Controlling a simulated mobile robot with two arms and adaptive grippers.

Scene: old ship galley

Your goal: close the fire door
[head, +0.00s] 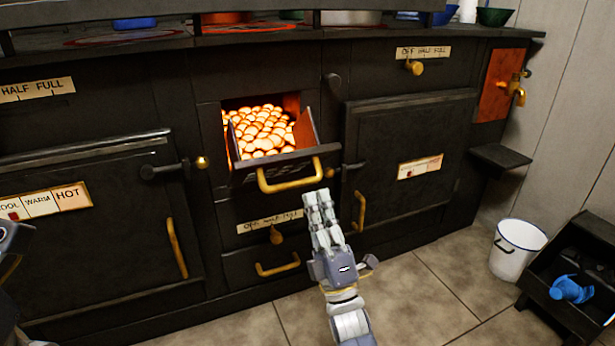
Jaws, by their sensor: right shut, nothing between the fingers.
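The fire door (300,162) is a dark metal hatch in the middle of the black stove. It is tilted open outward at the top, and glowing orange coals (262,131) show behind it. A brass handle (290,178) runs across its front. My right gripper (319,200) is shut and empty, with its fingertips just below and right of the brass handle; I cannot tell whether they touch the door. At the left edge, only part of my left arm shows, and its fingers cannot be made out clearly.
Closed oven doors stand at left (85,225) and right (400,150). A labelled knob (276,236) and a lower drawer handle (278,265) sit beneath the fire door. A white bucket (518,250) and a dark crate (575,305) stand at right. The tiled floor in front is clear.

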